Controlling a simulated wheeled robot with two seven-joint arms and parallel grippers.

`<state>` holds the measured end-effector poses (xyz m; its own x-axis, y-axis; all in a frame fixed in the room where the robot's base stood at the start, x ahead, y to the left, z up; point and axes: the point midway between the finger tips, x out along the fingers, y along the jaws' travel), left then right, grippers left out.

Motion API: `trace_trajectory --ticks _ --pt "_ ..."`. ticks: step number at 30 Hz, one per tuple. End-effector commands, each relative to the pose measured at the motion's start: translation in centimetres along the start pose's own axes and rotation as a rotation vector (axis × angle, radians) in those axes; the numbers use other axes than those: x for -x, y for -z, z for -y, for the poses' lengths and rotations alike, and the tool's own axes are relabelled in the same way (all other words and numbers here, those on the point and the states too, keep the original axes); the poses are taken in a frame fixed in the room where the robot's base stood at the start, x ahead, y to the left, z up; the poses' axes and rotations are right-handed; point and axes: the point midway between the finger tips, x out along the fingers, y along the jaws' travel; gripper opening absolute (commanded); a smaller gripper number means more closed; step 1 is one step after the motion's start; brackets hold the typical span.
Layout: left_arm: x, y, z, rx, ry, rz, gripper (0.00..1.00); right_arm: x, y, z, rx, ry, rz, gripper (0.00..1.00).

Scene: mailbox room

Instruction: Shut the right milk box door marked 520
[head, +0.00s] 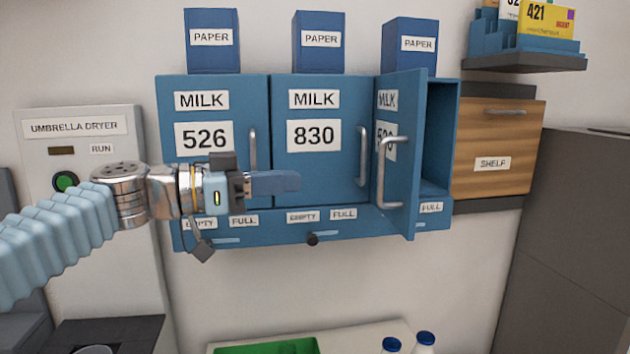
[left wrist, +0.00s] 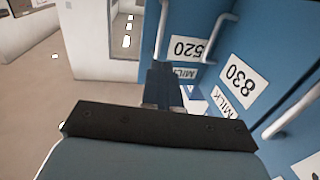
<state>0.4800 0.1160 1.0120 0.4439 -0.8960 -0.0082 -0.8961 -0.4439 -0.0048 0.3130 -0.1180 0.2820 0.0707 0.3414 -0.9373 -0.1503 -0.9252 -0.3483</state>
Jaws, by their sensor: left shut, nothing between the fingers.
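The right milk box door (head: 404,200), blue and marked 520, stands open. It swings out from its left side, its front face with the curved handle (head: 381,172) turned left. The box's blue inside (head: 438,140) shows to the right of it. My left gripper (head: 292,181) is shut and empty in front of the 830 door (head: 315,95), left of the open door and apart from it in the head view. In the left wrist view, the fingers (left wrist: 164,72) point toward the 520 door (left wrist: 208,18). My right gripper is not in view.
The 526 door (head: 215,118) and the 830 door look closed, with handles sticking out. A wooden shelf box (head: 490,140) is right of the milk boxes. An umbrella dryer (head: 75,150) stands at left. Blue-capped bottles (head: 425,339) and a green tray (head: 265,347) are below.

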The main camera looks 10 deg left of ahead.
Motion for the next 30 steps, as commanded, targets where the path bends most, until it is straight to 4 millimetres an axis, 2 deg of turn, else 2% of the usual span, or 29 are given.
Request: trace_trajectory --ticks 9,15,21,30 --pt "-6.6 0.1 0.0 0.005 -0.002 0.005 0.0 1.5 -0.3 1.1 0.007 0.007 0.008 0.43" --pt "-10.4 0.1 0.0 0.005 -0.001 0.005 0.0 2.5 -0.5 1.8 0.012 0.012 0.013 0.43" --pt "-12.4 -0.1 0.1 0.005 0.001 0.004 0.0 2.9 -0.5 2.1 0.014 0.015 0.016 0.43" --pt "-12.8 -0.2 0.1 0.005 0.003 0.004 0.0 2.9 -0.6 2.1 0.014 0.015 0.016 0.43"
